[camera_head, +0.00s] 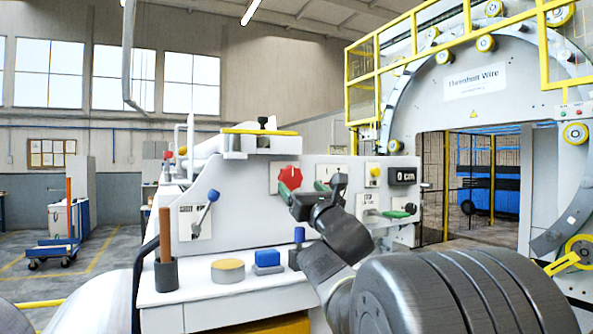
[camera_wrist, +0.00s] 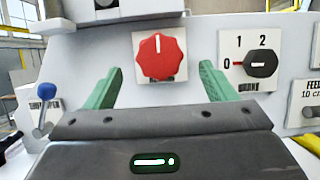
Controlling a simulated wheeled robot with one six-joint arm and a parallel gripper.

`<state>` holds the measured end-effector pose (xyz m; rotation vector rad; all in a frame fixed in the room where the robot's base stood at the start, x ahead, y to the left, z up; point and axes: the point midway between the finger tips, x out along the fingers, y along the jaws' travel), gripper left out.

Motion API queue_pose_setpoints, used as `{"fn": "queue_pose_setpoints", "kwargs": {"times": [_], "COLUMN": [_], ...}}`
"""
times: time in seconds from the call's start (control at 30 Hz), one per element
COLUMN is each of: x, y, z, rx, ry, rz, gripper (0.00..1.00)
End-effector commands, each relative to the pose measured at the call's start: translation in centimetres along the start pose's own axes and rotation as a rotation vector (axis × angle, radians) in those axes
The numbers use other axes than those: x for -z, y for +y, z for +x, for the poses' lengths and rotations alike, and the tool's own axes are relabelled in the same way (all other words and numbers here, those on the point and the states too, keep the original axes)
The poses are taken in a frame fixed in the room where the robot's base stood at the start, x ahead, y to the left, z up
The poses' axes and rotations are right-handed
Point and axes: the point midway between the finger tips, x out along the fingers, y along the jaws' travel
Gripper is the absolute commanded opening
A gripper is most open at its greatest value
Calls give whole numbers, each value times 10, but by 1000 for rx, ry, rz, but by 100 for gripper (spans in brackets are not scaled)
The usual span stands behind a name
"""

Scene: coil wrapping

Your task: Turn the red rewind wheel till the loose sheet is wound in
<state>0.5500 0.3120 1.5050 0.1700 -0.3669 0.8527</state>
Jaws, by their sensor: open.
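The red rewind wheel (camera_head: 289,179) is a lobed red knob on the white machine's front panel. In the wrist view the red wheel (camera_wrist: 161,57) sits on a white plate, with a white mark at its top. My gripper (camera_wrist: 160,80) is open, its two green fingers to the lower left and right of the wheel with a gap between them. In the head view my gripper (camera_head: 300,190) is in front of the panel and partly hides the wheel's lower edge. I cannot tell whether a finger touches the wheel. The loose sheet cannot be made out.
A black selector knob (camera_wrist: 261,64) marked 0, 1, 2 is right of the wheel. A blue-tipped lever (camera_head: 206,208) is to the left. The ledge holds a brown-handled tool in a cup (camera_head: 166,272), a yellow-topped disc (camera_head: 228,270) and a blue block (camera_head: 267,259).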

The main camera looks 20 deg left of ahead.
Motion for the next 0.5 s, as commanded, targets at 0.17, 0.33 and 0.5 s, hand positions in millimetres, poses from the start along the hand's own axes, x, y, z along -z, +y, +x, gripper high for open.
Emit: {"fn": "queue_pose_setpoints", "kwargs": {"times": [0.17,0.33,0.5], "x": [-4,-3,-1], "y": [0,0,0], "z": [39,63,74], "rx": [0,-1,0], "ry": [1,0,0], "rz": [1,0,0], "gripper": [78,78,78]}}
